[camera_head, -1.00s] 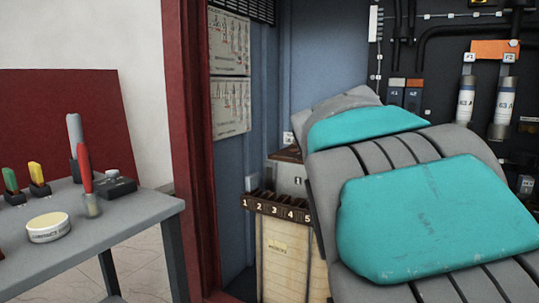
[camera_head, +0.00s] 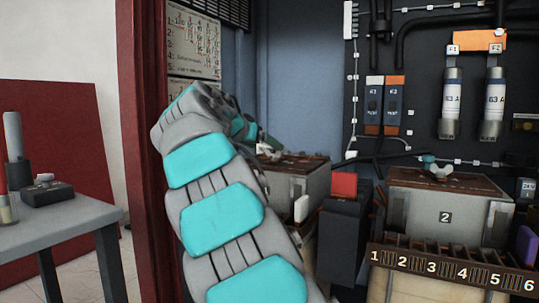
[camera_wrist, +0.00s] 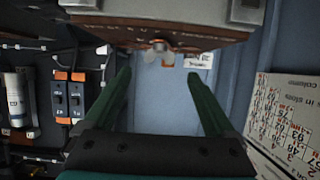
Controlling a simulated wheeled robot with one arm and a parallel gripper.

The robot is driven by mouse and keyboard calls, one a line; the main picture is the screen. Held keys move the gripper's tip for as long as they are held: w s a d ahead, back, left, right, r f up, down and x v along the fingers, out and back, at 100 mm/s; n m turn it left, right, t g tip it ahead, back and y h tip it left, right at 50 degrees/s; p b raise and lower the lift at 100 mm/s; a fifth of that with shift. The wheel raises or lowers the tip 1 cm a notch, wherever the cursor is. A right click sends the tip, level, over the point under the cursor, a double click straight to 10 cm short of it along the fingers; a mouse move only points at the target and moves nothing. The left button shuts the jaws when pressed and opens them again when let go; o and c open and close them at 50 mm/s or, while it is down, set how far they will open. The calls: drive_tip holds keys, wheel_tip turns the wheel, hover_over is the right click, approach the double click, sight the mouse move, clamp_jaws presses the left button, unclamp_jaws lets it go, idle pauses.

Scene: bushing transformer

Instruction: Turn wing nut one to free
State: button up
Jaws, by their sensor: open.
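The left box (camera_head: 305,180), partly behind my arm in the head view, has a brown top with a small pale wing nut (camera_head: 268,152) at its left end. In the wrist view the box (camera_wrist: 165,32) is at the top edge, apparently upside down, and the wing nut (camera_wrist: 160,50) sticks out below it. My gripper (camera_wrist: 159,76) is open, with two green fingers apart and nothing between them. The wing nut appears beyond the fingertips, between their lines; the exact gap is unclear. In the head view my arm hides most of the gripper.
A second box (camera_head: 445,215), marked 2, stands at right with its own wing nut (camera_head: 437,173). A numbered rack (camera_head: 455,268) is in front of it. A red-topped black block (camera_head: 343,215) stands between the boxes. The red cabinet frame (camera_head: 143,150) and grey table (camera_head: 70,225) are at left.

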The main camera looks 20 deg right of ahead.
sight(273, 151)
drive_tip(key=x, duration=0.7)
drive_tip(key=shift+d, duration=0.1)
drive_tip(key=shift+c, duration=0.3)
drive_tip(key=c, duration=1.3)
